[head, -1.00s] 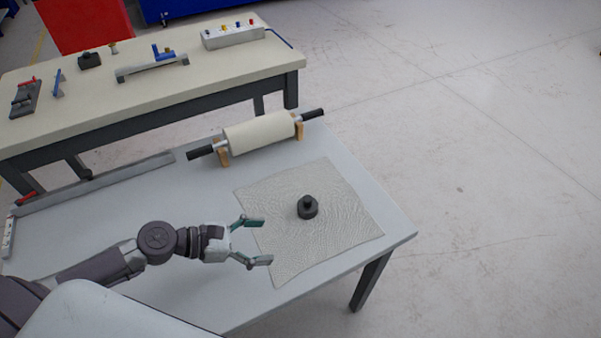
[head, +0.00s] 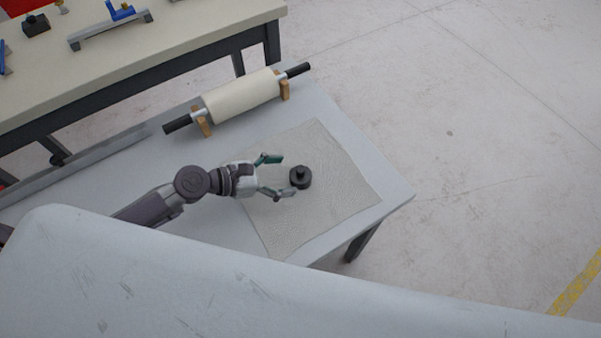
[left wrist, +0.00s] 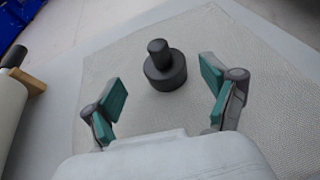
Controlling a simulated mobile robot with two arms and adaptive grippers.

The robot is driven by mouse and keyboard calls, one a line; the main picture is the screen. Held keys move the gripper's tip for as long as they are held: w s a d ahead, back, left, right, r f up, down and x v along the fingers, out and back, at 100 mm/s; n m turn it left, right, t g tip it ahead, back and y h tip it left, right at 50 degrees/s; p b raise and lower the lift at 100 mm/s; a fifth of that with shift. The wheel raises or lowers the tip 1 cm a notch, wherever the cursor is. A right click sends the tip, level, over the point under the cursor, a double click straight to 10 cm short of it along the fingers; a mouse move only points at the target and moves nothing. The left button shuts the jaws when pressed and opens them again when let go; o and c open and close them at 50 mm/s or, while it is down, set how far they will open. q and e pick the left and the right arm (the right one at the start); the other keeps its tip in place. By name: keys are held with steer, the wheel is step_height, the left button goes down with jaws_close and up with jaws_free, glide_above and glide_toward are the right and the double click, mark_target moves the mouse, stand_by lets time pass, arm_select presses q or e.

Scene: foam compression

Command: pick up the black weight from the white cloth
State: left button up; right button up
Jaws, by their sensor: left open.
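The black weight (head: 300,178), a short cylinder with a knob on top, stands upright on the white cloth (head: 335,205) on the grey table. My left gripper (head: 281,174) is open and empty over the cloth, just left of the weight, with its fingers pointing towards it. In the left wrist view the weight (left wrist: 165,68) stands ahead of the two green-padded fingertips (left wrist: 163,82), roughly centred between them. The cloth (left wrist: 255,75) shows around it. My right gripper is not in view.
A cream roller (head: 243,96) with black handles rests on wooden supports behind the cloth. A second table (head: 130,62) with tools stands further back. The table's right edge (head: 400,180) lies close to the cloth. The cloth right of the weight is clear.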

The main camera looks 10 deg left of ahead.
mark_target(296, 175)
arm_select(q)
steer(key=x, duration=0.5)
steer(key=shift+s+d+f, duration=0.1)
steer(key=shift+d+f, duration=0.1)
steer(key=shift+f, duration=0.05)
steer(key=shift+a, duration=0.1)
steer(key=c, duration=1.6)
steer(key=shift+r, duration=0.1)
jaws_close()
